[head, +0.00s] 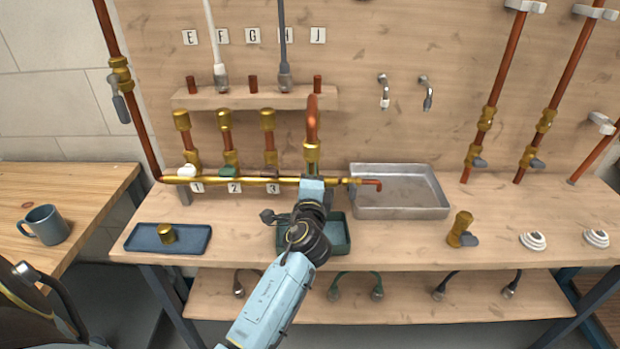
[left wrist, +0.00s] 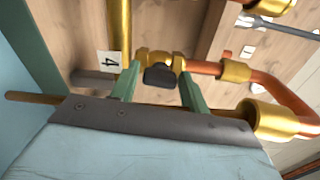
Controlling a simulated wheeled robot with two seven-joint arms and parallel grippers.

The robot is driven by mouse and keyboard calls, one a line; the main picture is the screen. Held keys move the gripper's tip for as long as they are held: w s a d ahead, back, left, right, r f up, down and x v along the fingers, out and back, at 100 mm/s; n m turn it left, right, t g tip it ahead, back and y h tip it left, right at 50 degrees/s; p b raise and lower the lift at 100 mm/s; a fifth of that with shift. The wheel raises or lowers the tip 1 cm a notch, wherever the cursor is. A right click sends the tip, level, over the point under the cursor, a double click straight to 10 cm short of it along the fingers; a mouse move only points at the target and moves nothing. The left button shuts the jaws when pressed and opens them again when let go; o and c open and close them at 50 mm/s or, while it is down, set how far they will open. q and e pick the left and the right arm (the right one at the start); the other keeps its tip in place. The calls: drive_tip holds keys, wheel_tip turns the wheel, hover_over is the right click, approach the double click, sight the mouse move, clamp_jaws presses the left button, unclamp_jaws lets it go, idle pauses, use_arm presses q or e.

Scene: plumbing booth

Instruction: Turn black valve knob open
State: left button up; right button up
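The black valve knob (left wrist: 159,75) sits on a brass valve beside the label "4" in the left wrist view. In the head view it is hidden behind my left gripper (head: 313,187). In the left wrist view my left gripper (left wrist: 158,68) has its two green fingers apart, one on each side of the knob. A gap shows on the left of the knob; on the right the finger looks very close, and I cannot tell whether it touches. My right gripper is not in view.
A brass pipe (head: 245,180) runs along the valves labelled 1 to 3. A copper pipe (head: 312,122) rises above the gripper. A metal tray (head: 400,213) stands to the right, a green tray (head: 340,225) lies under my arm, and a blue tray (head: 140,240) lies left.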

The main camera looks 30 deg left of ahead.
use_arm(q)
drive_tip(key=shift+o, duration=1.2)
drive_tip(key=shift+s+d, duration=0.1)
drive_tip(key=v, duration=1.3)
